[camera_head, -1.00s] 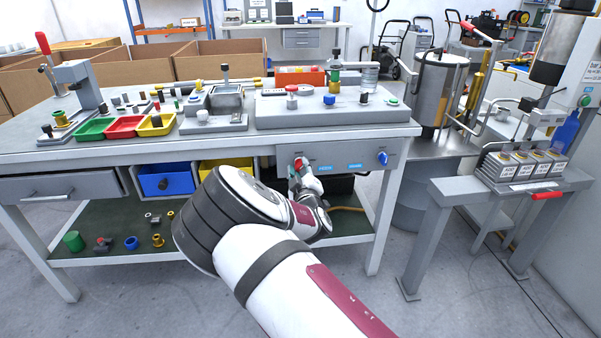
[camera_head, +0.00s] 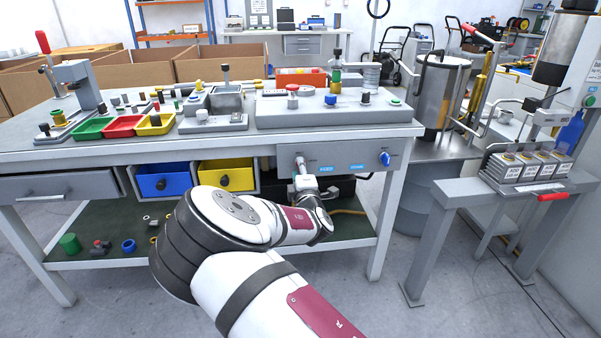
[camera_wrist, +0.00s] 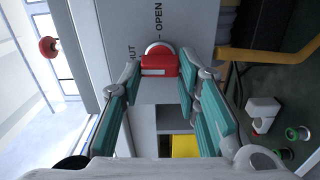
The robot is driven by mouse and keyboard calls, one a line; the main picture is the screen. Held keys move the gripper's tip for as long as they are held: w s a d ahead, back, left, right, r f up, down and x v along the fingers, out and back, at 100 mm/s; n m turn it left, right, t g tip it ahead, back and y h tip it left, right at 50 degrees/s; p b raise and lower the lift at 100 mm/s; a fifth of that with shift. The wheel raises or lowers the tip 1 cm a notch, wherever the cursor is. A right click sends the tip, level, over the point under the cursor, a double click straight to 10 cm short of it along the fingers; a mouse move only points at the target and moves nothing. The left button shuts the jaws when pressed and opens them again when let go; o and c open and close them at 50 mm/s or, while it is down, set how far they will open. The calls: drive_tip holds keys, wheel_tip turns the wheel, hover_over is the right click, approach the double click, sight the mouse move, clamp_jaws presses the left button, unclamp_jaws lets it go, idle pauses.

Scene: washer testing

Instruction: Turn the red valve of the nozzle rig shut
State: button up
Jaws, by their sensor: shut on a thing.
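The red valve handle (camera_wrist: 159,66) shows in the wrist view, standing out from the grey panel beside the rotated words OPEN and SHUT. The word SHUT is partly hidden. My gripper (camera_wrist: 160,75) has its teal-padded fingers on either side of the handle and is shut on it. In the head view my gripper (camera_head: 305,183) reaches up to the left part of the front panel (camera_head: 335,157) under the bench. The handle is too covered by my gripper there to make out. The exact angle of the handle is hard to tell.
A blue knob (camera_head: 385,159) sits at the panel's right. A blue bin (camera_head: 163,184) and a yellow bin (camera_head: 226,177) hang left of my gripper. The lower shelf (camera_head: 110,272) holds small parts. A side stand (camera_head: 450,192) is at the right.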

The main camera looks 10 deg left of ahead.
idle(0.3)
drive_tip(key=o, duration=1.2)
drive_tip(key=shift+c, duration=0.2)
drive_tip(key=v, duration=1.2)
